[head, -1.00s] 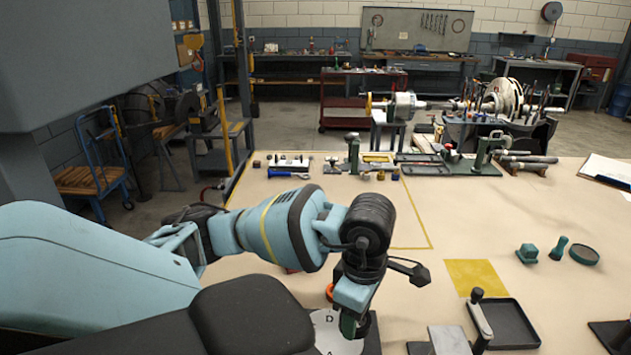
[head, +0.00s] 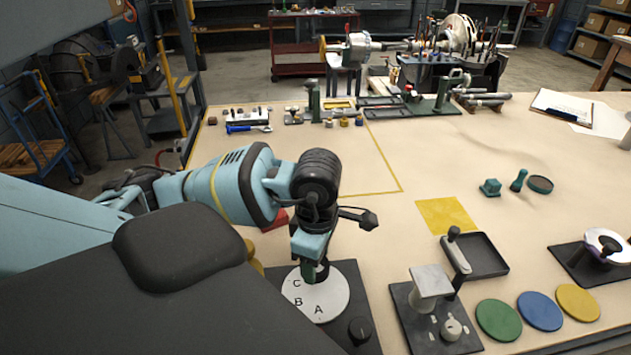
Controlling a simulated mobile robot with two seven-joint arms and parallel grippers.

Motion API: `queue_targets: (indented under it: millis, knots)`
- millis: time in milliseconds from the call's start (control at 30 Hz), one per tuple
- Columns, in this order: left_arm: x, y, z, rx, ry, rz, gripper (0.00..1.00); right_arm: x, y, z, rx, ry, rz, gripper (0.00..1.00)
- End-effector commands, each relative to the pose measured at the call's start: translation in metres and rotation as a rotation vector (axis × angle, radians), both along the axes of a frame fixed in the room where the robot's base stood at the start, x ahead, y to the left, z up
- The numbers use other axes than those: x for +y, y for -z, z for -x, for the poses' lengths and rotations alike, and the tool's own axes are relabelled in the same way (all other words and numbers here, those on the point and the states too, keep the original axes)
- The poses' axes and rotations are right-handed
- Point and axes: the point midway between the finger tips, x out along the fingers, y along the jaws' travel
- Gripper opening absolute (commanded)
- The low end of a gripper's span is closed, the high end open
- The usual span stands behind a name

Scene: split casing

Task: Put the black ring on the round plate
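The white round plate (head: 328,306), marked with letters such as A, B and C, lies on a dark base (head: 352,284) at the bottom centre of the head view. My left gripper (head: 312,276) points down at the plate's far part. A short black round piece (head: 322,271) shows at its fingertips, low over or on the plate. I cannot tell whether this is the black ring or a fixed hub, nor whether the fingers grip it. No other black ring shows clearly. My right gripper is not in view.
Right of the plate stand a grey block fixture (head: 430,288), a black tray (head: 482,256) and green, blue and yellow discs (head: 540,311). Another white disc on a dark base (head: 605,252) is at far right. An orange-yellow piece (head: 251,252) lies left of the gripper.

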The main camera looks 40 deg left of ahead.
Motion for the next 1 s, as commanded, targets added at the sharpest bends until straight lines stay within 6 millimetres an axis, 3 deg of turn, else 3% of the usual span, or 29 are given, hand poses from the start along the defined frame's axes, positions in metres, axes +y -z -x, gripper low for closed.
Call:
queue_targets:
  millis: [100, 467, 733, 1000]
  knots:
    - [0.0, 0.02, 0.0, 0.002, 0.0, 0.0, 0.24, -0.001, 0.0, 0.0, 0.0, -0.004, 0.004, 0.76]
    - [0.0, 0.034, 0.0, 0.0, 0.0, 0.0, 0.24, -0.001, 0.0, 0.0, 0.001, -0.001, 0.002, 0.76]
    - [0.0, 0.066, 0.0, 0.001, 0.0, 0.0, 0.24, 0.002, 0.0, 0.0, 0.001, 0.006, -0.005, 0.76]
    - [0.0, 0.068, 0.0, -0.002, 0.001, -0.001, 0.24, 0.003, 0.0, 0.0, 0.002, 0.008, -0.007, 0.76]
